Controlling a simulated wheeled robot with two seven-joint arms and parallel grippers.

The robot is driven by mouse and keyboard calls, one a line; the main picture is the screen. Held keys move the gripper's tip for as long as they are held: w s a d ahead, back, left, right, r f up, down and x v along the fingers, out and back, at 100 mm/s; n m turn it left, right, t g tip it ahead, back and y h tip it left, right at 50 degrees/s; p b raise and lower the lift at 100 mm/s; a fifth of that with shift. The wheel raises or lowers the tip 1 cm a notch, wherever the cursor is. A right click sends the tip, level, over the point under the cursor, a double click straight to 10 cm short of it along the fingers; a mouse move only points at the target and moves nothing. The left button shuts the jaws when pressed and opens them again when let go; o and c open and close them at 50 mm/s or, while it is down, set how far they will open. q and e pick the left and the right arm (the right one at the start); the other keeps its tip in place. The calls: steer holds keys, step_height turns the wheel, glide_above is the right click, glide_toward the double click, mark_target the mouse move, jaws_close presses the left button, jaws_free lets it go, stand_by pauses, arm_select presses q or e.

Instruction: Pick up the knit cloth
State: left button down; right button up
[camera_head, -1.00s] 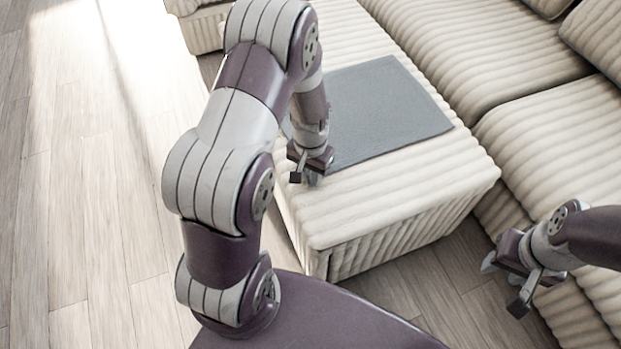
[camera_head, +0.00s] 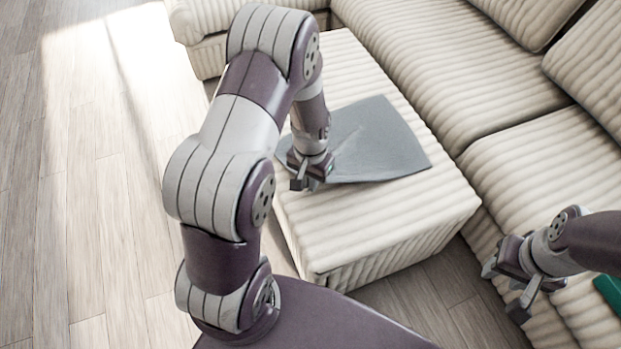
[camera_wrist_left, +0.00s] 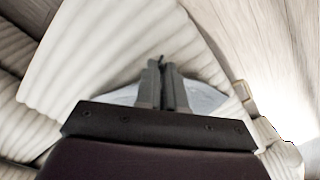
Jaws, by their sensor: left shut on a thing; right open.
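The grey knit cloth (camera_head: 375,142) lies on the cream ribbed ottoman (camera_head: 385,225), with its near left part lifted and creased. My left gripper (camera_head: 305,180) is at the cloth's near left edge and is shut on it. In the left wrist view the two fingers (camera_wrist_left: 161,82) are closed together, with pale grey cloth (camera_wrist_left: 203,97) showing on both sides of them. The exact pinch point is hidden by the fingers. My right gripper (camera_head: 503,290) is open and empty at the lower right, apart from the cloth.
A cream ribbed sofa (camera_head: 455,70) runs along the back and right of the ottoman. A small green thing (camera_head: 609,292) shows at the right edge. Wooden floor (camera_head: 85,200) is clear on the left.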

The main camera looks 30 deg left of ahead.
step_height(320, 180, up, 42)
steer(key=p, duration=4.1)
steer(key=shift+f+p, duration=0.2)
steer(key=shift+p, duration=0.1)
